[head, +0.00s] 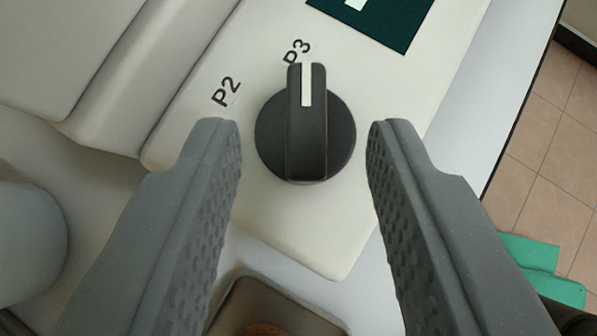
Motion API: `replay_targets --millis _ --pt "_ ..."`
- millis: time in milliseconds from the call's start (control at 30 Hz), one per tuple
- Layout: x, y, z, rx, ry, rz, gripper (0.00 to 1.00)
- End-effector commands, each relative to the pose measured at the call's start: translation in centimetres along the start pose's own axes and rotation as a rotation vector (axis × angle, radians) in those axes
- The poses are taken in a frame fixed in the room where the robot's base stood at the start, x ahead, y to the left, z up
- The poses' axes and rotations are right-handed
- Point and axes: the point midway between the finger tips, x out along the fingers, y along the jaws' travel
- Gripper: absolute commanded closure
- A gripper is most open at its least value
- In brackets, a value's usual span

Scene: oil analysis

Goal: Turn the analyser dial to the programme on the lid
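The analyser dial (342,133) is a round black knob with a raised grip bar and a white pointer line. It sits on the cream analyser panel (330,240) in the upper middle of the head view. The white line points up the picture, toward the label P3 (297,52). The label P2 (227,92) is printed to the left of the dial. My gripper (304,140) is open, with one ridged grey finger on each side of the dial and a gap on both sides. The lid with the programme on it cannot be made out in this view.
A dark green panel with a white mark (385,22) lies above the dial, cut off at the top. A pale rounded object (28,245) stands at the left. A brown-grey recess or tray (235,300) is below. Tiled floor (550,150) and a green item (530,255) show at right.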

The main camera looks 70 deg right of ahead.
Motion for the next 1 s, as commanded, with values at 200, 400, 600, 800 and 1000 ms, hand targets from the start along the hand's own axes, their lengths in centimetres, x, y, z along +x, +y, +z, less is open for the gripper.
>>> replay_targets --millis 200,400,600,800,1000 --pt "-4.9 -0.2 0.0 -0.002 0.001 -0.005 0.65" --pt "-8.5 -0.2 0.1 -0.003 -0.001 -0.003 0.65" --pt "-10.8 -0.2 0.1 -0.002 -0.001 -0.002 0.65" --pt "-11.3 -0.1 0.1 -0.001 -0.001 -0.001 0.65" --pt "-11.3 -0.1 0.2 -0.001 -0.001 0.000 0.65"
